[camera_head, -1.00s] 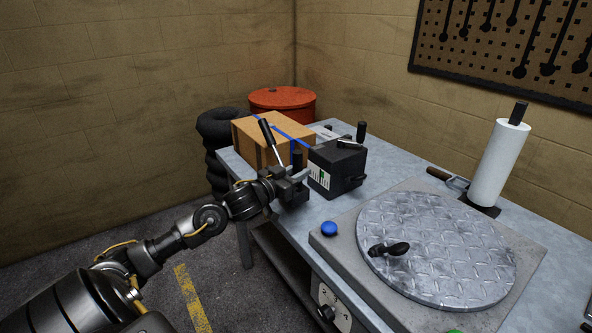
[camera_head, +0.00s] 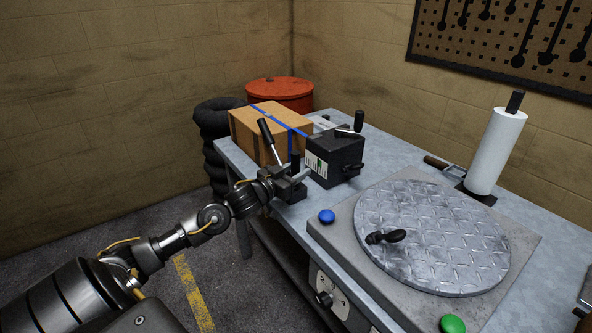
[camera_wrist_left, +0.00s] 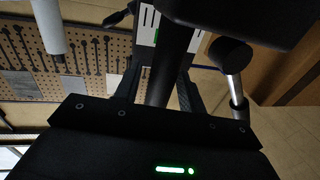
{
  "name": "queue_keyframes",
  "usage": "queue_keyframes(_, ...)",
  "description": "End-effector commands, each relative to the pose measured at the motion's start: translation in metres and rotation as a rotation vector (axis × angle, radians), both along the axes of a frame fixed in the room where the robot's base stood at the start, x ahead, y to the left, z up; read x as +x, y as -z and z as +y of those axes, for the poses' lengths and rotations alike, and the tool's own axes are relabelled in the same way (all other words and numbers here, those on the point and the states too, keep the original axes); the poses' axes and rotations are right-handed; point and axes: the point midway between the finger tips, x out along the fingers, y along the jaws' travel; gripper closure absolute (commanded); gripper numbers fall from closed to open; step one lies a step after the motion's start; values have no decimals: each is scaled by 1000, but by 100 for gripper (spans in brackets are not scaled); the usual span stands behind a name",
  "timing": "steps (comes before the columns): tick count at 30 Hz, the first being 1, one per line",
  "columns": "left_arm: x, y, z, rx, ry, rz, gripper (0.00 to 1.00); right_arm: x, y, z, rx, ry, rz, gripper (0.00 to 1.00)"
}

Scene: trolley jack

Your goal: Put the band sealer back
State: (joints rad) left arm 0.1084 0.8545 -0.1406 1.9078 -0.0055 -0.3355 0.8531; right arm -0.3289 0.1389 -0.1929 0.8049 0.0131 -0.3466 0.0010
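The band sealer, a dark tool with a silver lever and black grip (camera_head: 265,130), is at the left edge of the workbench, in front of the strapped carton (camera_head: 249,137). My left gripper (camera_head: 290,187) is at the sealer. In the left wrist view a black handle (camera_wrist_left: 172,70) lies between its fingers, joined to a dark body (camera_wrist_left: 240,15), with the silver lever (camera_wrist_left: 235,75) alongside. The fingers look closed on this handle. Whether the sealer touches the bench cannot be told.
A black box with a white label (camera_head: 335,158) stands just right of the sealer. The grey workbench (camera_head: 400,150) also carries a round metal turntable (camera_head: 435,235), a blue button (camera_head: 327,216), a green button (camera_head: 453,323) and a paper roll (camera_head: 495,150). A red drum (camera_head: 280,93) stands behind.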

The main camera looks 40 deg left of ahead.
Motion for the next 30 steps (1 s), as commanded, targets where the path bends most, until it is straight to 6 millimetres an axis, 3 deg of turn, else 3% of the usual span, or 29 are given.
queue_keyframes(10,-1,0,0,0,0,0,53,-4,1,-4,-6,-1,7,50)
queue_keyframes(14,-10,1,2,0,-1,2,53,-5,2,-6,-9,-1,9,50)
queue_keyframes(30,-100,1,9,-2,0,3,53,10,-2,-1,-3,-2,-6,50)
